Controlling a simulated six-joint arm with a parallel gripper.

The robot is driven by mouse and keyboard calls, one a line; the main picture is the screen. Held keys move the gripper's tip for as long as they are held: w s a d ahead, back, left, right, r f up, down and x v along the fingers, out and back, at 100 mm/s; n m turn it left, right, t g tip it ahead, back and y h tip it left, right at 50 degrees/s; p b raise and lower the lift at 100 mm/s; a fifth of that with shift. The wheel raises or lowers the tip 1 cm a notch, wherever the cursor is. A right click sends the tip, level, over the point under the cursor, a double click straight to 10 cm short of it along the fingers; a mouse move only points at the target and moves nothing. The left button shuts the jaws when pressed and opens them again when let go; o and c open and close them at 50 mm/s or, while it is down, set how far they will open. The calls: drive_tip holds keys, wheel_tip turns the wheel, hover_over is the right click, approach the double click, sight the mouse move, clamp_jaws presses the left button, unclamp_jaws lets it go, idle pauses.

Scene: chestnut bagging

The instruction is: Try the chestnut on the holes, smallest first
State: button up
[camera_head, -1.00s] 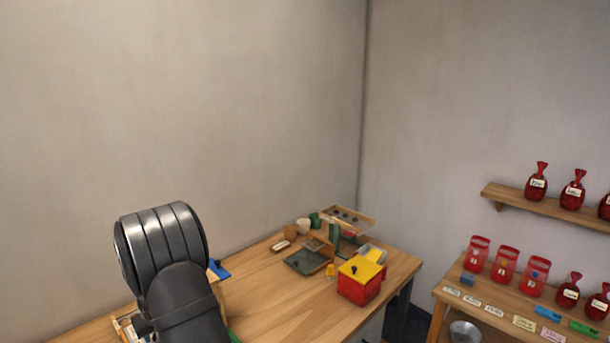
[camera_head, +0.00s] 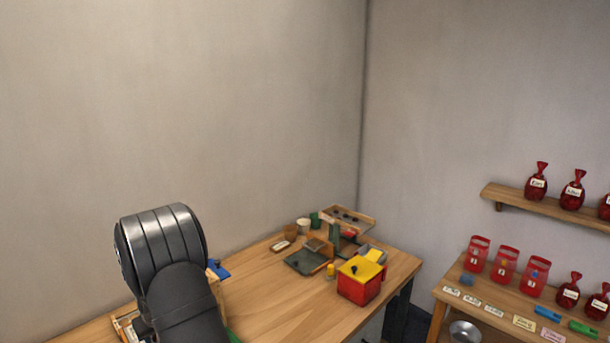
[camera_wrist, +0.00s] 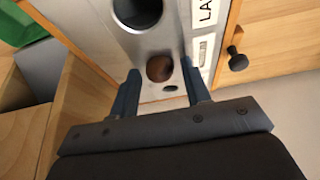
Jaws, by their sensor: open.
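In the wrist view a brown round chestnut (camera_wrist: 159,68) sits at the grey metal plate (camera_wrist: 178,38), between my two dark fingers. A large dark hole (camera_wrist: 137,10) lies above it in the picture and a small dark hole (camera_wrist: 170,88) just below it. I cannot tell whether the chestnut covers another hole. My gripper (camera_wrist: 160,76) is open, with a finger on each side of the chestnut and a visible gap at the right. In the head view my arm hides the plate and the chestnut.
A wooden drawer front with a black knob (camera_wrist: 237,60) is right of the plate. Wooden walls and a green object (camera_wrist: 20,25) are at left. On the bench (camera_head: 270,300) stand a red box with yellow lid (camera_head: 358,282) and small trays. Red bags stand on the side table (camera_head: 505,262).

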drive_tip(key=c, duration=0.6)
drive_tip(key=shift+r, duration=0.15)
drive_tip(key=shift+c, duration=0.2)
drive_tip(key=shift+r, duration=2.35)
drive_tip(key=s+d+r, duration=0.3)
drive_tip(key=s+d, duration=0.1)
drive_tip(key=s, duration=0.1)
drive_tip(key=shift+m+t+h, duration=0.3)
drive_tip(key=shift+m+h, duration=0.2)
drive_tip(key=shift+d+f, duration=0.2)
drive_tip(key=shift+f, duration=1.15)
drive_tip(key=shift+d+f, duration=0.15)
drive_tip(key=shift+f, duration=1.2)
